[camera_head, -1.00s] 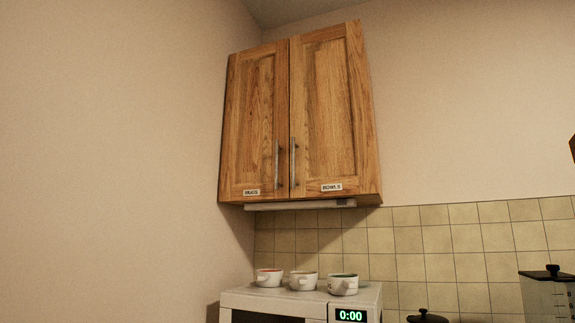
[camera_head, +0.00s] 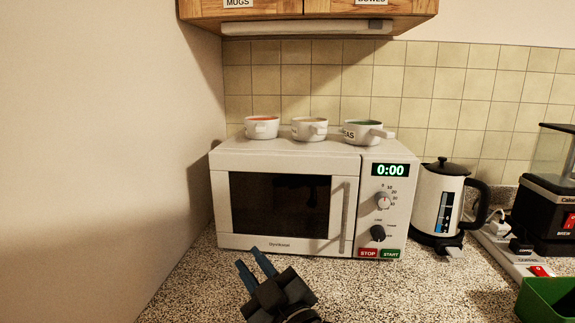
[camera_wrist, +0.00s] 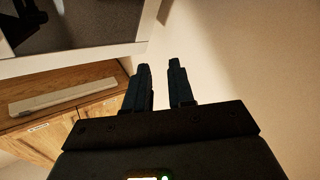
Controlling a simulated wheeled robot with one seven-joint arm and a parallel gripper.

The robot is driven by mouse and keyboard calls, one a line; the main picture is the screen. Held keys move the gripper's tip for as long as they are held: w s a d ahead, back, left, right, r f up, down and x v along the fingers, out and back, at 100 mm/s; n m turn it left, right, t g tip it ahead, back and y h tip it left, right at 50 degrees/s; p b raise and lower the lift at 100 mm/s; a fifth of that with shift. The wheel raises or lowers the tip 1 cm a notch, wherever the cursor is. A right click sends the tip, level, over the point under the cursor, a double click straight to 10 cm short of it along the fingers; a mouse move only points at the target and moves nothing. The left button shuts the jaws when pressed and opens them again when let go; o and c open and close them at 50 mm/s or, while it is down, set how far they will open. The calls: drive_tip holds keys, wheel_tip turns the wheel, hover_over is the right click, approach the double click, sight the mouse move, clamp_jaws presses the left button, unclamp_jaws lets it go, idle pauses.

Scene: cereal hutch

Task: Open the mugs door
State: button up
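The wooden cabinet (camera_head: 270,12) hangs on the wall at the top of the head view, and only its bottom edge shows. The left door carries the MUGS label (camera_head: 238,3); its handle is out of view. The right door's label (camera_head: 372,2) is cut off by the frame. My gripper (camera_head: 255,258) is low in front of the microwave, apart from the cabinet, its two fingers parted with nothing between them. In the wrist view the open fingers (camera_wrist: 160,80) also show empty, with the cabinet (camera_wrist: 70,110) to their left.
A white microwave (camera_head: 225,210) stands on the speckled counter (camera_head: 190,285) below the cabinet, with three cups (camera_head: 310,128) on top. A kettle (camera_head: 440,205), power strip (camera_head: 515,255), coffee maker (camera_head: 555,190) and green bin (camera_head: 548,300) stand right. A wall bounds the left.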

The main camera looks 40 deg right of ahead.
drive_tip(key=w+d+r+m+h, duration=0.2)
drive_tip(key=w+r+h, duration=0.15)
drive_tip(key=r, duration=0.45)
drive_tip(key=w+d+r+m+h+p, duration=0.15)
drive_tip(key=w+r, duration=0.25)
drive_tip(key=r, duration=0.4)
drive_tip(key=w+d+r+m+h, duration=0.2)
drive_tip(key=w+r+h, duration=0.15)
drive_tip(key=r, duration=0.45)
drive_tip(key=s+d+r+m+g+h, duration=0.1)
drive_tip(key=d+r+m+g+h, duration=0.2)
drive_tip(key=r, duration=0.6)
drive_tip(key=s+d+r+m+g+h, duration=0.1)
drive_tip(key=d+r+m+g+h, duration=0.2)
drive_tip(key=r, duration=0.7)
drive_tip(key=s+d+r+m+g+h, duration=0.1)
drive_tip(key=r+m+g+h, duration=0.15)
drive_tip(key=r+m, duration=0.45)
drive_tip(key=shift+w+d+r+n+g+y+p, duration=0.2)
drive_tip(key=shift+w+d+r+n+p, duration=0.3)
drive_tip(key=shift+d+r, duration=0.5)
drive_tip(key=shift+w+d+r+n+g+y+p, duration=0.1)
drive_tip(key=shift+w+d+r+n+y+p, duration=0.15)
drive_tip(key=shift+w+d+r+p, duration=0.7)
drive_tip(key=shift+w+d+r+n+g+y+p, duration=0.2)
drive_tip(key=shift+d+r+n, duration=0.3)
drive_tip(key=shift+d, duration=0.9)
clamp_jaws()
